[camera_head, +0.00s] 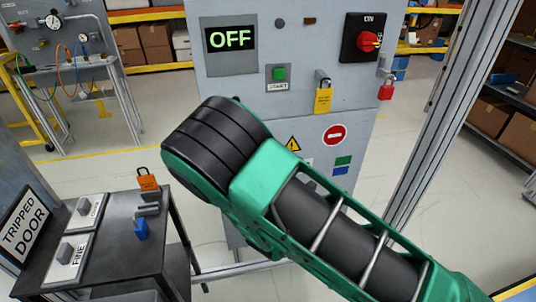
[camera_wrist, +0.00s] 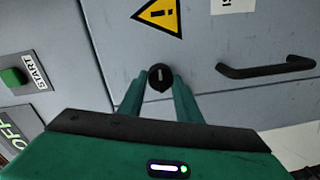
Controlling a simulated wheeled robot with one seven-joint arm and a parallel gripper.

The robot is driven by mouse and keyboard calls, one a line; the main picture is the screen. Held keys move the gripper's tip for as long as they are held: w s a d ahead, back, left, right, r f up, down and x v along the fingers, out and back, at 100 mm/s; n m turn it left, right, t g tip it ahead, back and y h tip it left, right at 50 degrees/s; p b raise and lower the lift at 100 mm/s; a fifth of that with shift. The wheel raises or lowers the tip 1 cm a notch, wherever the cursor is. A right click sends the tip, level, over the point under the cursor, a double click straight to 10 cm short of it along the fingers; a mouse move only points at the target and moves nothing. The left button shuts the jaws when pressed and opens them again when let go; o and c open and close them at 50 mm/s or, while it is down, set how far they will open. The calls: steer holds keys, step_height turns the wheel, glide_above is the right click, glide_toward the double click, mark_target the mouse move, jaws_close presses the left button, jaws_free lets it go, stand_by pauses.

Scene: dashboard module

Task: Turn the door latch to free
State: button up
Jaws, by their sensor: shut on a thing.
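The door latch (camera_wrist: 160,74) is a small round black knob on the grey cabinet door, below the yellow warning triangle in the wrist view. My gripper (camera_wrist: 160,84) is shut on the latch, with one green finger at each side of it. The latch's exact turn angle is hard to read; a narrow raised bar seems to run roughly up and down in the wrist view. In the head view my green and black arm hides the latch and the gripper. The cabinet (camera_head: 225,82) shows a lit OFF display (camera_head: 231,39).
A black door handle (camera_wrist: 265,67) lies right of the latch. A green START button (camera_head: 279,73), yellow padlock (camera_head: 323,99), red padlock (camera_head: 386,90) and red rotary switch (camera_head: 368,41) sit on the cabinet. A dark side table (camera_head: 120,245) holds signs, switches and padlocks at left.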

steer(key=shift+d+f, duration=0.1)
steer(key=o, duration=1)
steer(key=shift+w, duration=0.1)
steer(key=shift+o, duration=0.2)
